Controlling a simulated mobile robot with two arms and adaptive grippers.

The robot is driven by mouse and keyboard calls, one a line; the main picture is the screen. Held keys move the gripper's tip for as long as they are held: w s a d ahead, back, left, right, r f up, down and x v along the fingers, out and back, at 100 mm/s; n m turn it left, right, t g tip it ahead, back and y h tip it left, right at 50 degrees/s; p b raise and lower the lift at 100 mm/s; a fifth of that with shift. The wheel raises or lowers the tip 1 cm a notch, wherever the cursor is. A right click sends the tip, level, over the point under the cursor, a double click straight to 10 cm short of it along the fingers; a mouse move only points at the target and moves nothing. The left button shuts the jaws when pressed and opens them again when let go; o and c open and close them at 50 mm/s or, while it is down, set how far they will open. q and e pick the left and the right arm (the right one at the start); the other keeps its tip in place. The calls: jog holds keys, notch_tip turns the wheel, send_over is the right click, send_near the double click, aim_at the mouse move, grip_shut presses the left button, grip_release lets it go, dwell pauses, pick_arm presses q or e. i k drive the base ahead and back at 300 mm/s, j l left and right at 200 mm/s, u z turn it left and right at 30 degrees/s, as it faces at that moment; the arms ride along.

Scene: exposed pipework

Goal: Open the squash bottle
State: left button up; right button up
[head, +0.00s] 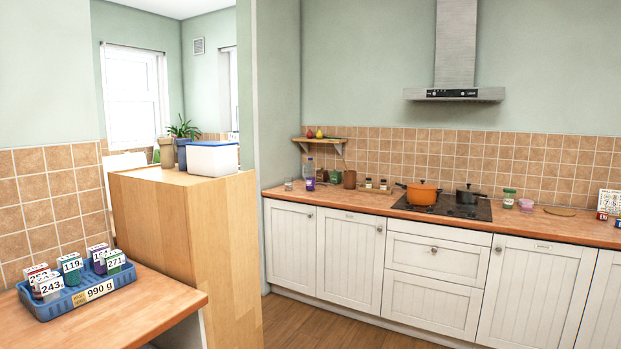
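A clear bottle with a purple lower part (310,179) stands upright at the left end of the far wooden counter, under the small corner shelf. It looks like the squash bottle, but it is too small to read a label or tell how its cap sits. Neither of my grippers is in view, and nothing touches the bottle.
Small jars and a brown pot (350,180) stand right of the bottle. An orange pan (422,194) and a dark pot (467,195) sit on the hob. A wooden cabinet (226,235) and a blue tray (72,306) of numbered tins are nearer, at left. Floor shows at bottom centre.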

aim_at(309, 167)
jog(key=i, duration=0.25)
jog(key=i+z, duration=0.15)
jog(key=i, duration=0.35)
jog(key=i+j+z, duration=0.15)
jog(key=i, duration=0.4)
jog(key=i+j+z, duration=0.1)
jog(key=i, duration=0.4)
jog(key=i+j+z, duration=0.15)
jog(key=i+j, duration=0.2)
jog(key=i, duration=0.15)
jog(key=i+u, duration=0.2)
jog(key=i, duration=0.35)
jog(key=i+l+u, duration=0.15)
jog(key=i, duration=0.4)
jog(key=i+l+u, duration=0.2)
jog(key=i, duration=0.35)
jog(key=i+j+u, duration=0.2)
jog(key=i, duration=0.3)
jog(key=i+u, duration=0.2)
jog(key=i, duration=0.3)
